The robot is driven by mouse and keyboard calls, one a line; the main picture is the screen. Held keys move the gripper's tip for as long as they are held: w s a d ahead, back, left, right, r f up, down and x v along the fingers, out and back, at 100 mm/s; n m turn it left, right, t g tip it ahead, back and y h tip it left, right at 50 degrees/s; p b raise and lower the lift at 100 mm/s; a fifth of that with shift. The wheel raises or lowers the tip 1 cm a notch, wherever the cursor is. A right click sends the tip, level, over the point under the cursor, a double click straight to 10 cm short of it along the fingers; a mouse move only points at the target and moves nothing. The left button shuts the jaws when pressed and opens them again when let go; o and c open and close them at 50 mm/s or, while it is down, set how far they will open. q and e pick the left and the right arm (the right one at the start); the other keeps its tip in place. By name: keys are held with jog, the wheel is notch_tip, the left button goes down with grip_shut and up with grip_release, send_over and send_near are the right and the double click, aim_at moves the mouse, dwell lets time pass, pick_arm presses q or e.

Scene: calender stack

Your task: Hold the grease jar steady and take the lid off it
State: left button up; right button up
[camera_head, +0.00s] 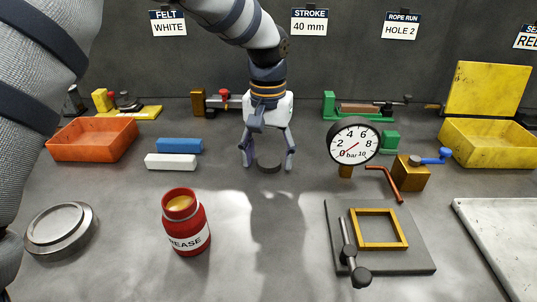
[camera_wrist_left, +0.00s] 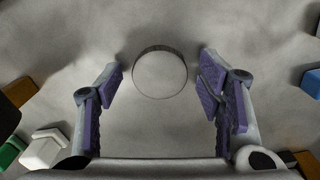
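The red grease jar (camera_head: 187,222) stands upright on the bench, left of centre in the head view. Its mouth is uncovered and yellow grease (camera_head: 180,203) shows inside. A small dark round disc (camera_head: 268,167), which looks like the jar's lid, lies farther back on the bench. In the left wrist view the disc (camera_wrist_left: 160,74) has a flat grey top and dark rim. My left gripper (camera_head: 268,164) is open above it, with a gap between each finger and the disc. The gripper's fingers also show in the wrist view (camera_wrist_left: 162,95). My right gripper is not in view.
A round metal dish (camera_head: 60,230) lies left of the jar. White (camera_head: 171,161) and blue (camera_head: 180,145) blocks and an orange bin (camera_head: 93,139) are behind it. A pressure gauge (camera_head: 353,142) and a plate with a brass frame (camera_head: 355,244) stand right. Bench around the jar is clear.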

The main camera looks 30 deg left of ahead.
aim_at(268, 161)
pick_arm(q)
jog(key=shift+w+r, duration=0.15)
jog(key=shift+r, duration=0.05)
notch_tip(268, 161, up, 12)
jog(key=shift+f, duration=0.15)
